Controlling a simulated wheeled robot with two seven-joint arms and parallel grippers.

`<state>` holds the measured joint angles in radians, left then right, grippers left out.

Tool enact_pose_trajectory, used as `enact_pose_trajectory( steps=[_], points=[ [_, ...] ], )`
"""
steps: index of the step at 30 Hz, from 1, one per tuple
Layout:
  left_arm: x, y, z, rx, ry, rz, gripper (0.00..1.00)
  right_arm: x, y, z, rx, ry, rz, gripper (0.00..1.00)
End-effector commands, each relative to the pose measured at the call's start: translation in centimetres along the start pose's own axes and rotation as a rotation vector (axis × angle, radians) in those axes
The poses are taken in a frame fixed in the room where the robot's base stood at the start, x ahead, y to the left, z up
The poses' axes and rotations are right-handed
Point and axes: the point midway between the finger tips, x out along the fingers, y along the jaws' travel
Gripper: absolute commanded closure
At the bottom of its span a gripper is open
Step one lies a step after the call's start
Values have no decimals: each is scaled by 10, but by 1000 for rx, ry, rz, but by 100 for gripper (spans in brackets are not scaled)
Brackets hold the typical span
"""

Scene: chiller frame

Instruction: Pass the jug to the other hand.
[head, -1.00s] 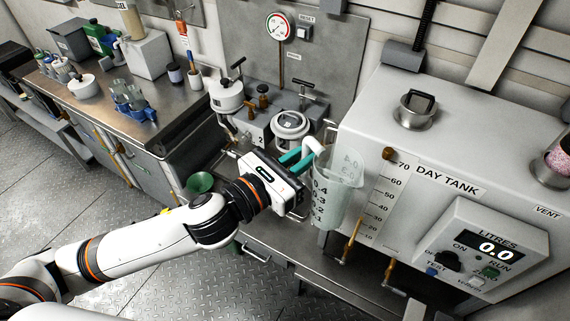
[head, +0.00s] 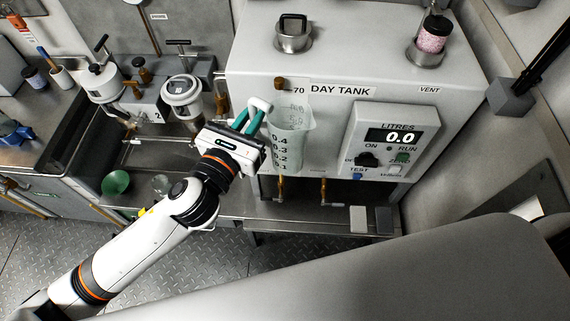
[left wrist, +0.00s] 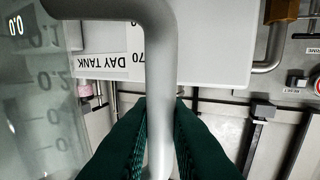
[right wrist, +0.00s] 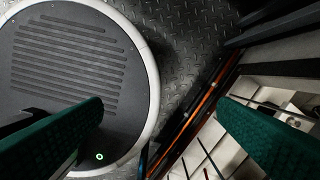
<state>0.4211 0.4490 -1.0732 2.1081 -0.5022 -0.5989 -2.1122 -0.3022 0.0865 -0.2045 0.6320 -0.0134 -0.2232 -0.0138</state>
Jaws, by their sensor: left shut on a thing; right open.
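The jug (head: 292,140) is a clear, pale measuring jug with black marks and a white handle. It hangs upright or nearly so in front of the day tank. My left gripper (head: 246,120) is shut on the handle, on the jug's left side. In the left wrist view, the green fingers (left wrist: 160,125) close on the handle (left wrist: 158,50), and the jug's marked wall (left wrist: 42,110) fills the left edge. My right gripper (right wrist: 160,112) is open and empty in the right wrist view, above the floor. It is out of the head view, and no jug shows between its fingers.
The white day tank (head: 255,60) stands right behind the jug, with a litres panel (head: 392,140) reading 0.0. Valves and pots (head: 182,95) stand on the bench to the left. A green funnel (head: 116,183) lies below. Chequered floor (head: 225,265) is open in front.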

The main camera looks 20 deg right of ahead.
Motion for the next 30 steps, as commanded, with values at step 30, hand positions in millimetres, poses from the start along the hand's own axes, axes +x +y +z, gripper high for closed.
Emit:
enact_pose_trajectory(
  steps=[30],
  points=[
    [0,0,-1,-1,1,0,100,-326,81,254,-2171,-271,-1230,15]
  ],
)
